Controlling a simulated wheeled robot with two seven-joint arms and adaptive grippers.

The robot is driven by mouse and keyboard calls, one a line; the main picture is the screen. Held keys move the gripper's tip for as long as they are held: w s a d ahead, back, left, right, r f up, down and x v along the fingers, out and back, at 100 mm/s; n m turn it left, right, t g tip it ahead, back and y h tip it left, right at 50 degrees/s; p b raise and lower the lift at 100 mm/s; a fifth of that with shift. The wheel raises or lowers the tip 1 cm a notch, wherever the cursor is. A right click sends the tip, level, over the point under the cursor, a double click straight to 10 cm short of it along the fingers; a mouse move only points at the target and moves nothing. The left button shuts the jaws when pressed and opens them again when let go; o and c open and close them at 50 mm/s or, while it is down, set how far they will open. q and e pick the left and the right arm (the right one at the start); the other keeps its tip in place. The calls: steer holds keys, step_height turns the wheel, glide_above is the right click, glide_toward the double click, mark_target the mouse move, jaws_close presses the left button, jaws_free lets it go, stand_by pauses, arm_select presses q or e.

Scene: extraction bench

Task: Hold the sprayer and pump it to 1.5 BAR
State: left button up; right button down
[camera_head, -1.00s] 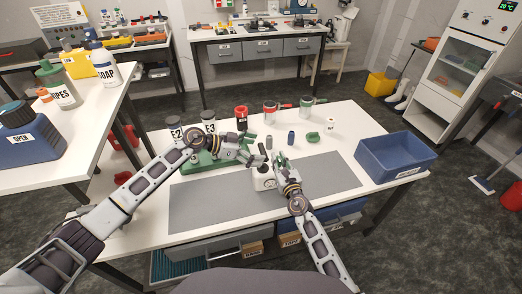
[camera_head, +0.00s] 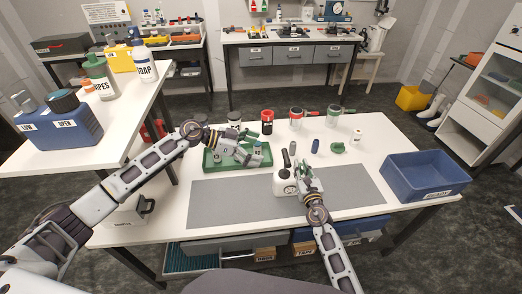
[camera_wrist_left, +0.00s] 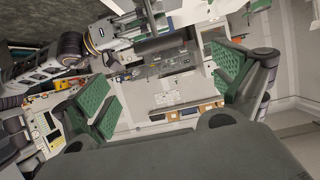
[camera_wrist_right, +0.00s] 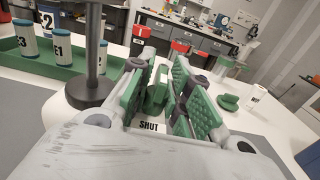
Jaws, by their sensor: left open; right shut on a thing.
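The white sprayer (camera_head: 285,183) stands upright on the grey mat, with a round gauge on its front and a black pump handle (camera_head: 285,158) on top. In the right wrist view its black pump rod (camera_wrist_right: 92,50) and a "SHUT" label (camera_wrist_right: 149,126) show. The gauge reading is too small to tell. My right gripper (camera_head: 304,175) is shut on the sprayer at its right side; its green-padded fingers also show in the right wrist view (camera_wrist_right: 165,95). My left gripper (camera_head: 252,157) is open and empty, left of the pump handle and apart from it, over the green tray.
The green tray (camera_head: 211,165) with labelled bottles lies left of the sprayer. A blue bin (camera_head: 425,180) is at the right. The mat (camera_head: 235,205) is bare in front.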

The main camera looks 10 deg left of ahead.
arm_select(q)
steer(key=shift+c, duration=0.4)
steer(key=shift+s+a+r, duration=0.1)
steer(key=shift+a+r, duration=0.1)
steer(key=shift+a, duration=0.05)
steer(key=c, duration=0.7)
steer(key=shift+h, duration=0.9)
steer(key=a+r, duration=0.1)
steer(key=s+a+r, duration=0.1)
steer(key=a, duration=0.1)
steer(key=shift+r, duration=0.3)
steer(key=c, duration=1.2)
steer(key=shift+a+r, duration=0.3)
steer(key=shift+r, duration=0.05)
jaws_close()
